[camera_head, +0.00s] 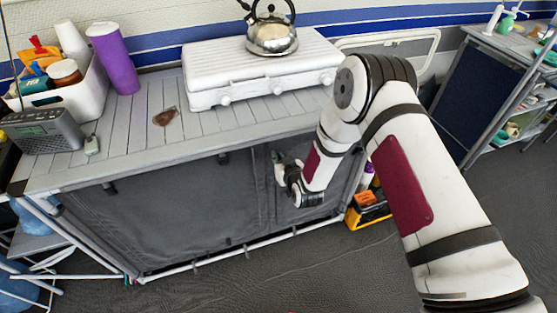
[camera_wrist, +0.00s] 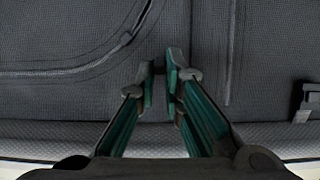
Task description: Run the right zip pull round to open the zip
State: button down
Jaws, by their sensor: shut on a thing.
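A dark grey fabric front (camera_head: 180,215) hangs below the slatted counter, with a right-hand panel beside my arm. My gripper (camera_head: 284,182) is at this right panel. In the wrist view my gripper (camera_wrist: 161,82) has its two teal-lined fingers nearly together against the fabric, shut on the small right zip pull, which is mostly hidden between the tips. A curved zip line (camera_wrist: 100,62) runs from the top, bends round and goes off to the left of the fingers. The fabric looks closed where it shows. My wrist and hand hide part of the panel in the head view.
The slatted counter (camera_head: 140,125) carries a white stove (camera_head: 215,80) with a kettle (camera_head: 272,35), a purple cup (camera_head: 115,60) and a radio (camera_head: 45,132). An orange-and-black crate (camera_head: 368,211) stands on the floor right of the panel.

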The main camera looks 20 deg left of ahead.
jog(key=c, duration=1.7)
grip_release()
jog(key=shift+r, duration=0.15)
jog(key=shift+s+d, duration=0.1)
jog(key=shift+s, duration=0.05)
jog(key=v, duration=1.1)
jog(key=shift+s+d+r, duration=0.15)
jog(key=shift+s+d, duration=0.1)
